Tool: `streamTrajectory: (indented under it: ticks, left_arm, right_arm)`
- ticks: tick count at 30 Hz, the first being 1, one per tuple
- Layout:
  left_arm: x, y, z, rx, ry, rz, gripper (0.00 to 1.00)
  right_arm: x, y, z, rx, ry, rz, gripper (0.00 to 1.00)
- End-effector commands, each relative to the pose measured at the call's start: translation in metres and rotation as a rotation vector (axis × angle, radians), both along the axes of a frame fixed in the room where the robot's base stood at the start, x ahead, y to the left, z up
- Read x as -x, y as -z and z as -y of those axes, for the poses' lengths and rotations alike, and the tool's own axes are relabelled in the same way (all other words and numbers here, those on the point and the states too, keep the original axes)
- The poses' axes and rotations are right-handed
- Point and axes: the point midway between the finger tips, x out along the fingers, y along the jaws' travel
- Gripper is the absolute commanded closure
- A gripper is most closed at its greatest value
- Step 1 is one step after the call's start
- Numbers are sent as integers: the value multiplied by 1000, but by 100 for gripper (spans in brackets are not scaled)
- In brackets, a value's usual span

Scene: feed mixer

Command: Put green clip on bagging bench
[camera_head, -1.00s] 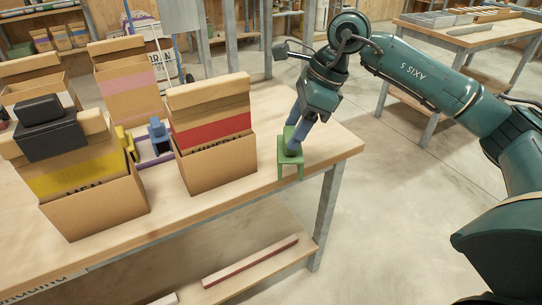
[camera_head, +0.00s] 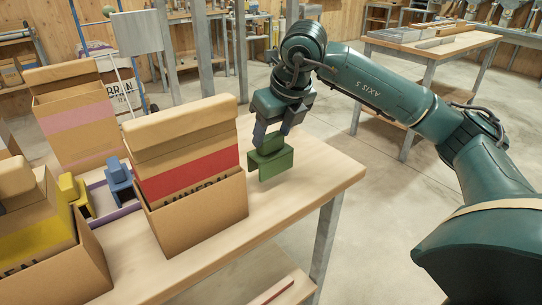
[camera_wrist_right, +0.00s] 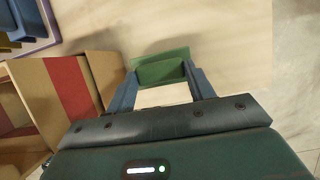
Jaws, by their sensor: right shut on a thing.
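The green clip (camera_head: 275,160) is between the fingers of my right gripper (camera_head: 270,138), near the right end of the wooden bagging bench (camera_head: 315,177). The gripper is shut on it from above. In the right wrist view the clip (camera_wrist_right: 160,70) sits between the two blue-grey fingers (camera_wrist_right: 165,88), with the pale bench top behind it. The clip is over the bench top, just right of the box with the red band. I cannot tell whether its lower edge touches the wood. My left gripper is not in view.
The cardboard box with a red band (camera_head: 195,185) stands close left of the clip. A purple-edged tray (camera_head: 105,195) holds a blue clip (camera_head: 120,178) and a yellow clip (camera_head: 75,195). The bench's right end is clear. Another table (camera_head: 430,48) stands behind.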

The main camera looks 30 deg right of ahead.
Motion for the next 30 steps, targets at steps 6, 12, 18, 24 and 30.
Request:
streamTrajectory:
  ticks: [6, 12, 18, 24, 30]
  left_arm:
    - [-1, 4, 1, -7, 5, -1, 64]
    - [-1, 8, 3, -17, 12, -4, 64]
    - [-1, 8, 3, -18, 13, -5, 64]
    - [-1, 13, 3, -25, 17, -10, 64]
    - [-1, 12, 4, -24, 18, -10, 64]
  right_arm:
    - [1, 19, 0, 1, -2, -3, 79]
    - [0, 45, 0, 0, -1, -1, 79]
    - [0, 44, 0, 0, -2, 1, 79]
    - [0, 47, 0, 0, -2, 0, 44]
    - [0, 47, 0, 0, -3, 0, 28]
